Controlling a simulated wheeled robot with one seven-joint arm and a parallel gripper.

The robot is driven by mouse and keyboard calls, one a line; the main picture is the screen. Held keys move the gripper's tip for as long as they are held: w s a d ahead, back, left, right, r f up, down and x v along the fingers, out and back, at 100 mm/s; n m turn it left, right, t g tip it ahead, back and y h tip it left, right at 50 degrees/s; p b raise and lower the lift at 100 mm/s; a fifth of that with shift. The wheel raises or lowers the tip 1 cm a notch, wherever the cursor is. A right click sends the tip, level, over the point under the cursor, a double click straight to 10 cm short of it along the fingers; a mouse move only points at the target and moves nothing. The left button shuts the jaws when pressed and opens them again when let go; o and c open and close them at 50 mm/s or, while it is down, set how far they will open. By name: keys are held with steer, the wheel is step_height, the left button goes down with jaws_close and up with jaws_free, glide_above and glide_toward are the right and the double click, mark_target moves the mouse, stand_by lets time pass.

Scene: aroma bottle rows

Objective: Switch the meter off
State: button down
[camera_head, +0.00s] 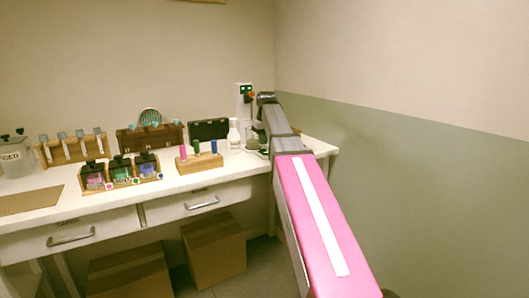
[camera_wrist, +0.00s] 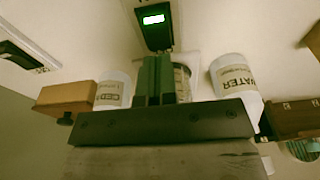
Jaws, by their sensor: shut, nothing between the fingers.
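The meter (camera_wrist: 155,24) is a dark box at the top centre of the wrist view, with a lit, pale rectangular display (camera_wrist: 153,19). In the head view a white upright panel with a green display (camera_head: 246,89) stands at the back right of the bench, by the end of my arm. My gripper (camera_wrist: 155,58) shows in the wrist view as two dark green fingers closed together with nothing between them. Their tips are just below the meter in the picture; I cannot tell whether they touch it. No switch can be made out.
In the wrist view a white tub marked WATER (camera_wrist: 235,85) stands right of my fingers, another white tub (camera_wrist: 113,90) left. A clear jar (camera_wrist: 183,82) is partly hidden behind them. Bottle racks (camera_head: 120,181) and a black case (camera_head: 208,129) occupy the bench (camera_head: 225,185). A wall closes the right side.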

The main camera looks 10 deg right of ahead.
mark_target(263, 150)
steer(key=shift+f, duration=1.4)
stand_by(0.9)
steer(key=shift+r, duration=0.15)
steer(key=shift+r, duration=3.35)
